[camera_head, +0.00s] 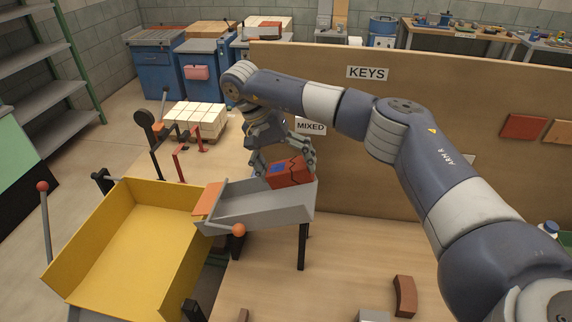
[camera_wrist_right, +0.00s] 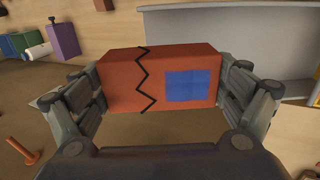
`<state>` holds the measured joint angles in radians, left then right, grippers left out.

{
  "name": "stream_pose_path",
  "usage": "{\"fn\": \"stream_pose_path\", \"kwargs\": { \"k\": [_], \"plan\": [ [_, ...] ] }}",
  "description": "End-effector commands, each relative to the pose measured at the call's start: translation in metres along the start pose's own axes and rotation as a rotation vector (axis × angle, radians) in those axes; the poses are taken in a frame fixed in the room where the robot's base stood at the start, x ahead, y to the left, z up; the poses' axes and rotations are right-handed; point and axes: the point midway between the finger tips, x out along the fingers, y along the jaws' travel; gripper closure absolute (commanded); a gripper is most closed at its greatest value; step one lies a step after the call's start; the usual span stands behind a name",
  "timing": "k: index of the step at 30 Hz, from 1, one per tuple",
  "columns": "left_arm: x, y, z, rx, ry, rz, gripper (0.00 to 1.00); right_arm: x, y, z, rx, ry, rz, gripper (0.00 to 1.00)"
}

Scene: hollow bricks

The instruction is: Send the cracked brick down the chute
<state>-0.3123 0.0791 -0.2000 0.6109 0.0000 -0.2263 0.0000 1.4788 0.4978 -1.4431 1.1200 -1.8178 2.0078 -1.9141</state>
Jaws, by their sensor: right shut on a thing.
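The cracked brick (camera_head: 290,172) is red-orange with a blue square and a black zigzag crack line. My right gripper (camera_head: 283,165) is shut on it by its two ends, at the upper right end of the grey chute (camera_head: 262,205). In the right wrist view the brick (camera_wrist_right: 160,80) lies between both fingers, with the crack line and blue patch facing the camera. I cannot tell whether the brick touches the chute floor. The chute slopes down left to an orange flap (camera_head: 207,199) beside a yellow bin (camera_head: 130,245). My left gripper is not in view.
A board with a MIXED sign (camera_head: 311,126) and a KEYS sign (camera_head: 368,73) stands behind the chute. A stack of white blocks (camera_head: 196,119) stands at back left. The table right of the chute is mostly clear.

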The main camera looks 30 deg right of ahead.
Motion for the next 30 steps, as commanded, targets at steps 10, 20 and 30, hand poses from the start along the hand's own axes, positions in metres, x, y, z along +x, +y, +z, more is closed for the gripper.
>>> {"fn": "stream_pose_path", "kwargs": {
  "k": [10,20,30],
  "plan": [
    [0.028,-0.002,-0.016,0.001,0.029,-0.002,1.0,0.032,-0.014,0.0,-0.001,0.0,-0.001,0.49],
    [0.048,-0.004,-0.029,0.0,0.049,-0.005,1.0,0.06,-0.027,0.0,0.0,0.0,0.0,0.49],
    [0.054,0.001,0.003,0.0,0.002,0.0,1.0,0.071,-0.032,0.0,0.0,0.001,-0.002,0.49]
  ]
}}
